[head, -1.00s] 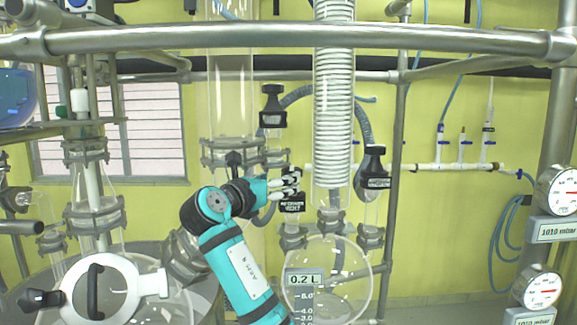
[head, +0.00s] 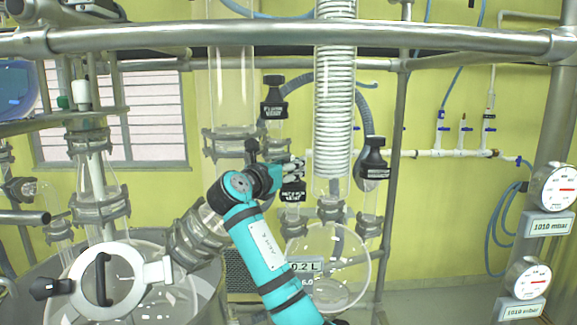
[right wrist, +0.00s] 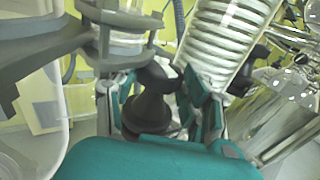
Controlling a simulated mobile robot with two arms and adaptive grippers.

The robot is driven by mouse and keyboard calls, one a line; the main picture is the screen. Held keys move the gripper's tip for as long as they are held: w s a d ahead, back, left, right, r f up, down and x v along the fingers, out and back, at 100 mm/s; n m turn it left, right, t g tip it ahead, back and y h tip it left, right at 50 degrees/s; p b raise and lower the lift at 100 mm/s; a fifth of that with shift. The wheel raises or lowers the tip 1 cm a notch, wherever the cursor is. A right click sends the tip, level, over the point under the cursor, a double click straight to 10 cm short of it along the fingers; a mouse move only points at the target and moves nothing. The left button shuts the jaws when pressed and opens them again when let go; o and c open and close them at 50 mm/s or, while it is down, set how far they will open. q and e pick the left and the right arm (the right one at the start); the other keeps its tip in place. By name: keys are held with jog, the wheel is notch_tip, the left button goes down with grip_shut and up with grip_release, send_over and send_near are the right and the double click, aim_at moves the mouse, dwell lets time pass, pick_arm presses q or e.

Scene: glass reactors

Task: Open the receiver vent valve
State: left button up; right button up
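The receiver vent valve shows in the head view by its dark labelled block (head: 292,191), above the round receiver flask (head: 335,262). Its handle is hidden there behind my right gripper (head: 293,165), on the teal arm rising from below. In the right wrist view, a dark valve knob (right wrist: 150,108) stands between the two fingers of my right gripper (right wrist: 160,98). The fingers are apart, with a small gap on the knob's right side; contact on its left is unclear. My left gripper is not in view.
A black-capped valve (head: 274,97) stands behind left and another (head: 373,160) to the right. The coiled glass condenser (head: 335,100) is close to the right of my gripper. A metal rail (head: 300,35) crosses above. A glass vessel with a white lid (head: 130,285) is lower left.

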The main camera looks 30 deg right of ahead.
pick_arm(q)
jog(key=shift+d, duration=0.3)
pick_arm(e)
jog(key=c, duration=0.4)
jog(key=shift+t, duration=0.3)
jog(key=n+t+y, duration=0.4)
jog(key=s+d+n+t+y, duration=0.1)
jog(key=n+t+y, duration=0.1)
jog(key=shift+d+r, duration=0.1)
jog(key=n+y, duration=0.1)
jog(key=t+y, duration=0.1)
jog(key=shift+s+d+n+t+y, duration=0.1)
jog(key=shift+d+n+t+y, duration=0.05)
jog(key=shift+n+t+y, duration=0.2)
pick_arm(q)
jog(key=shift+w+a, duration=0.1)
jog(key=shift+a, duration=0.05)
pick_arm(e)
jog(key=shift+n+t+y, duration=0.55)
jog(key=shift+n+y, duration=0.8)
jog(key=shift+y, duration=0.4)
jog(key=shift+y, duration=0.5)
jog(key=o, duration=1.2)
